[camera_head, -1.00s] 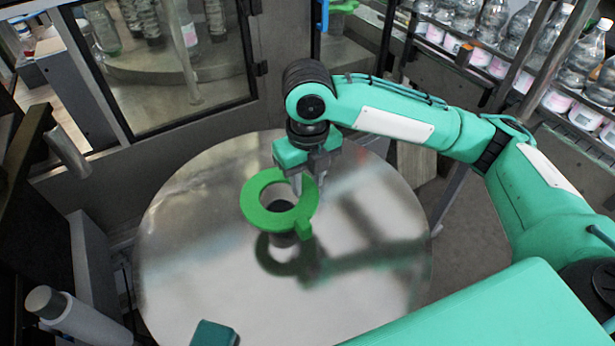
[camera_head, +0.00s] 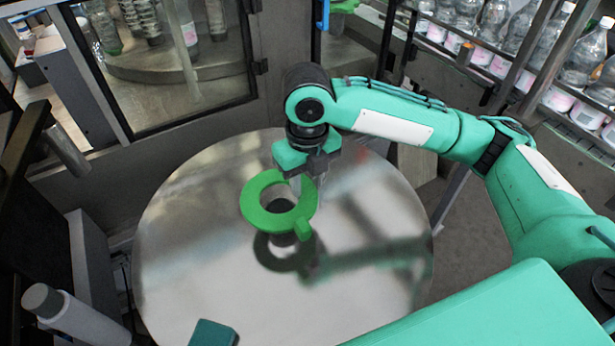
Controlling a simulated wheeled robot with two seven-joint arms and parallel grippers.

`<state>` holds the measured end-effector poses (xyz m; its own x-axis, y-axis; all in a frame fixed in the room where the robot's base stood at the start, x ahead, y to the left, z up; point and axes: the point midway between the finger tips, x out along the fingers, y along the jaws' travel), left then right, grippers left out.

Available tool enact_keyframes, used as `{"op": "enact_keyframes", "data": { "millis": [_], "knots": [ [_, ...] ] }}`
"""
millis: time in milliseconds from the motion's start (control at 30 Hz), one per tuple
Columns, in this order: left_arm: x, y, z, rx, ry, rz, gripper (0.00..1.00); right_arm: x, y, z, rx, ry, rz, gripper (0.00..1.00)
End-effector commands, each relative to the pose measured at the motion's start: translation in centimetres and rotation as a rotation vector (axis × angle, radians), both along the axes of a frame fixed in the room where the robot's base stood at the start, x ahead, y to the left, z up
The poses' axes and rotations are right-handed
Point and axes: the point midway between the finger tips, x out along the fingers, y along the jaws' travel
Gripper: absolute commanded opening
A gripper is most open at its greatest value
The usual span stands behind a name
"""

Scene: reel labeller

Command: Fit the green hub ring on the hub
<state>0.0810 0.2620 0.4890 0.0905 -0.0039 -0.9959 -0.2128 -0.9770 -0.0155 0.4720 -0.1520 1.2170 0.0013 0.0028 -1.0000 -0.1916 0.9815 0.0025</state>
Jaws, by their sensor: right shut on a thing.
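The green hub ring (camera_head: 255,213) is flat, with a wide hole and a small tab at its lower right. My right gripper (camera_head: 297,183) points down and is shut on the ring's far right rim. The ring is held level above the round metal table. The dark-topped hub (camera_head: 280,206) shows through the ring's hole, roughly under its middle. I cannot tell whether the ring is around the hub's top or just above it. The ring hides much of the hub.
The shiny round table (camera_head: 190,270) is mostly clear and mirrors the ring and arm. A glass-panelled cabinet (camera_head: 165,70) is behind; bottles (camera_head: 520,35) line the upper right.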

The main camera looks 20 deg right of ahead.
Motion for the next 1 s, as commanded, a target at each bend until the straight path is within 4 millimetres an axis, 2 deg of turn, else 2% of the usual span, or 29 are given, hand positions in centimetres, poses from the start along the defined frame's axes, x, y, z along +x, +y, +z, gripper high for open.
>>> {"op": "enact_keyframes", "data": {
  "millis": [367, 1000],
  "knots": [
    [0.1, 0.1, -0.2, 0.001, -0.001, 0.0, 0.49, 0.0, 0.0, -0.3, 0.0, 0.0, 0.0, 0.06],
    [0.1, 0.1, -1.3, 0.001, -0.001, 0.0, 0.49, 0.0, 0.0, -2.9, -0.001, 0.001, 0.0, 0.06]
  ]
}}
